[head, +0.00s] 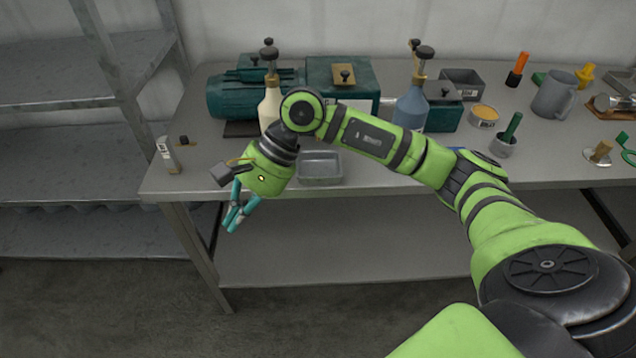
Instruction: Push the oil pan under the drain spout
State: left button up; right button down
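A shallow grey rectangular pan (320,169), which looks like the oil pan, sits near the front edge of the metal table, below my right arm's forearm. My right gripper (233,223) hangs at the table's front edge, left of the pan and apart from it. Its teal fingers point down and converge, with the tips together and nothing visible between them. I cannot make out the drain spout; my arm covers part of the area behind the pan. My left gripper is not in view.
Behind stand a teal motor unit (232,97), a teal box unit (362,75), a cream pump bottle (268,105) and a blue-grey one (411,106). A small grey-white container (167,155) stands at the table's left end. A mug (556,95) and small items crowd the right.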

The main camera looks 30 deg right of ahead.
aim_at(318, 184)
jog(key=w+d+n+h, duration=0.2)
jog(key=d+h, duration=0.6)
jog(key=d, duration=1)
jog(key=f+p, duration=0.1)
jog(key=f, duration=0.2)
jog(key=w+d+f+p, duration=0.1)
jog(key=f, duration=0.1)
jog(key=w+f+p, duration=0.1)
jog(key=f+p, duration=0.1)
jog(key=f, duration=0.1)
jog(key=shift+w+d+f, duration=0.1)
jog(key=shift+d+f, duration=0.15)
jog(key=shift+f, duration=0.1)
jog(key=shift+w+d+f, duration=0.1)
jog(key=shift+w+d, duration=0.2)
jog(key=shift+w, duration=0.15)
